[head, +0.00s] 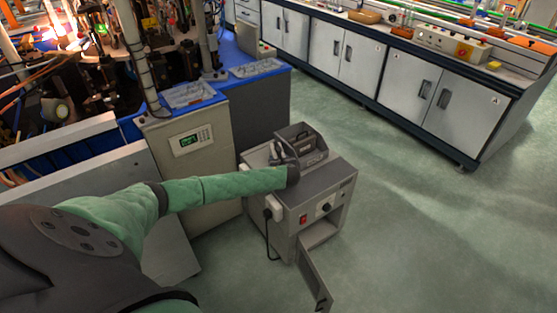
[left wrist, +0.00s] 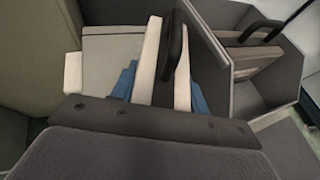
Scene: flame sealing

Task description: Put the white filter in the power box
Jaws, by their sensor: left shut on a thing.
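The power box (head: 325,187) is a grey cabinet with a red switch and a black knob. Its lower front has an opening, and a panel (head: 315,278) hangs out there. My left gripper (head: 285,153) is above its top, beside a grey open bin (head: 313,155). In the left wrist view the gripper (left wrist: 168,75) is shut on a black handle (left wrist: 175,42), to the left of the bin's wall (left wrist: 207,42). Whether a white filter hangs below this handle is hidden. Another piece with a black handle (left wrist: 258,32) and a pale edge sits inside the bin.
A beige cabinet with a keypad (head: 192,141) and a blue-topped bench stand left of the power box. A white plug (head: 273,206) and black cable are on the box's left side. White lab cabinets (head: 347,53) line the back. The green floor at right is clear.

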